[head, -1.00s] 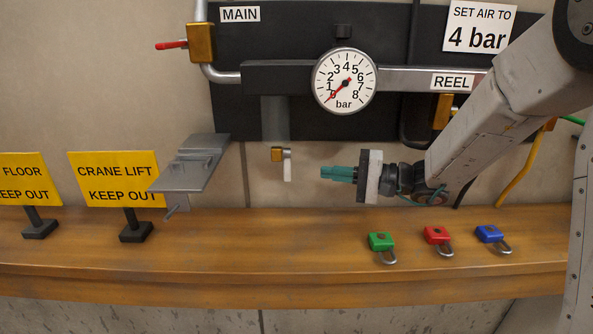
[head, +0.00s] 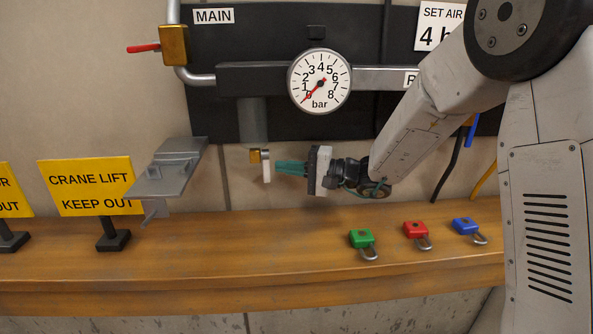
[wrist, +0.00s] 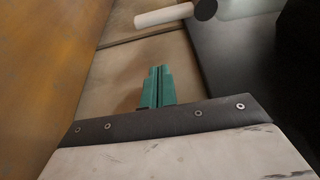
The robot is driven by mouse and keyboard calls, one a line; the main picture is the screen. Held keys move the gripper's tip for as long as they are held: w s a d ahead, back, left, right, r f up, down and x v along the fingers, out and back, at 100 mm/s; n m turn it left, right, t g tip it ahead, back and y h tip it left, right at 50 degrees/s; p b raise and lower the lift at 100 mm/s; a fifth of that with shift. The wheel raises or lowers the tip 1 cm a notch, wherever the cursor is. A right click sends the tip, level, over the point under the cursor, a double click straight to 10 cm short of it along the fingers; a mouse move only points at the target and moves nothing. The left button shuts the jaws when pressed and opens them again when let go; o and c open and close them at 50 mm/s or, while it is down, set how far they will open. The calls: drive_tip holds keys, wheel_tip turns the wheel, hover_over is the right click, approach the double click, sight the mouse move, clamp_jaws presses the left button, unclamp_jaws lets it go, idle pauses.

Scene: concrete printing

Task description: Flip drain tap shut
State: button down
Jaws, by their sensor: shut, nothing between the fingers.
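The drain tap is a small brass body (head: 255,156) with a pale lever (head: 266,166), below the grey drop pipe under the gauge. In the head view the lever hangs straight down. My gripper (head: 278,168) is shut and empty, its teal fingers pointing left at the lever from the right. The tips look very close to the lever in the head view; I cannot tell there whether they touch. In the wrist view the lever (wrist: 164,16) is a white bar beyond the fingertips (wrist: 159,70), with a visible gap.
Green (head: 362,240), red (head: 416,232) and blue (head: 466,227) padlocks lie on the wooden bench (head: 230,250) below. A grey bracket (head: 168,170) juts out left of the tap. The gauge (head: 320,82) reads near 0. A red-handled main valve (head: 174,46) is at upper left.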

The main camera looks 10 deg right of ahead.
sight(266, 166)
drive_tip(key=shift+s+a, duration=1.3)
drive_tip(key=shift+s, duration=0.3)
